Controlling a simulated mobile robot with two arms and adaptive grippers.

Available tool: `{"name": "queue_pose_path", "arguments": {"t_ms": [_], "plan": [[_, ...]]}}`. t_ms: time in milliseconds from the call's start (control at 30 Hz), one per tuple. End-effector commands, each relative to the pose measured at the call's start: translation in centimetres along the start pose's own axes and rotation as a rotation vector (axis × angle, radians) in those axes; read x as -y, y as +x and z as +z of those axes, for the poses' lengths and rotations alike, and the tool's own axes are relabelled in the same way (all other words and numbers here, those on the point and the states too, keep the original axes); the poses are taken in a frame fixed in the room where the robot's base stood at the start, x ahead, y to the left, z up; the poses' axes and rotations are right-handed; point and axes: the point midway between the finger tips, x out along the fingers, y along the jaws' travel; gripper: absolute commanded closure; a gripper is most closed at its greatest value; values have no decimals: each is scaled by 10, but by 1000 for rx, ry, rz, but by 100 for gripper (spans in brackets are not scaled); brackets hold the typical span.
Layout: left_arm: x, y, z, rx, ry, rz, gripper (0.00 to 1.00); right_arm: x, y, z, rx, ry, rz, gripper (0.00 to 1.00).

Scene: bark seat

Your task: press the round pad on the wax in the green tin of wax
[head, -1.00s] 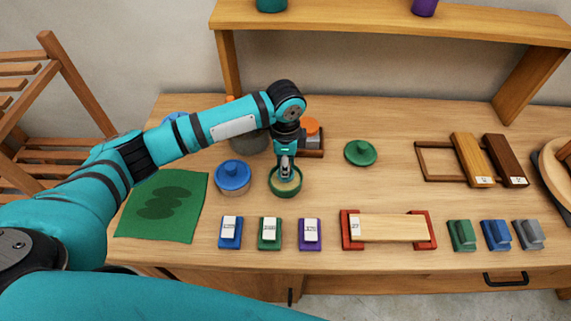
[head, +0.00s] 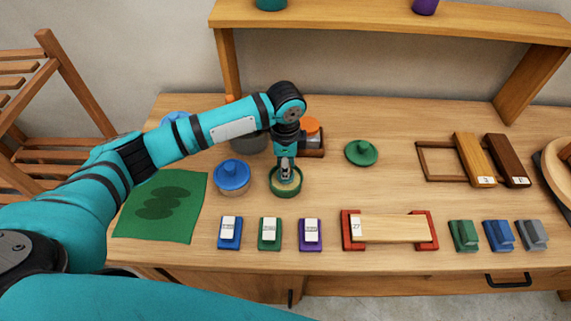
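The green tin of wax (head: 297,191) stands open on the bench, with pale tan wax inside. My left gripper (head: 286,177) points straight down into the tin, its fingertips at or just above the wax. The fingers look close together, but they are too small to show whether they are shut on something. I cannot make out the round pad; it may be hidden under the fingers. A green lid (head: 361,153) with a knob lies to the right of the tin. My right gripper is out of view.
A blue-lidded tin (head: 232,175) stands close left of the green tin. An orange-topped item (head: 312,126) is behind it. Labelled blue, green and purple blocks (head: 310,236) line the front. A board lies in a red holder (head: 428,238). A green cloth (head: 185,222) lies left.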

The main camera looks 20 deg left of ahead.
Motion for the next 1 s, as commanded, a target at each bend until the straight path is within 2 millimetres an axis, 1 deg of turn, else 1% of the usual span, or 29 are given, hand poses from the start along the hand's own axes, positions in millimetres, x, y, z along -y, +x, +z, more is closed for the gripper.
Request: {"name": "queue_pose_path", "arguments": {"t_ms": [667, 1000], "plan": [[0, 9, 0, 0, 0, 0, 100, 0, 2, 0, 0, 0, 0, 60], [0, 8, 0, 0, 0, 0, 100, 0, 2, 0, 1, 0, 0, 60]]}}
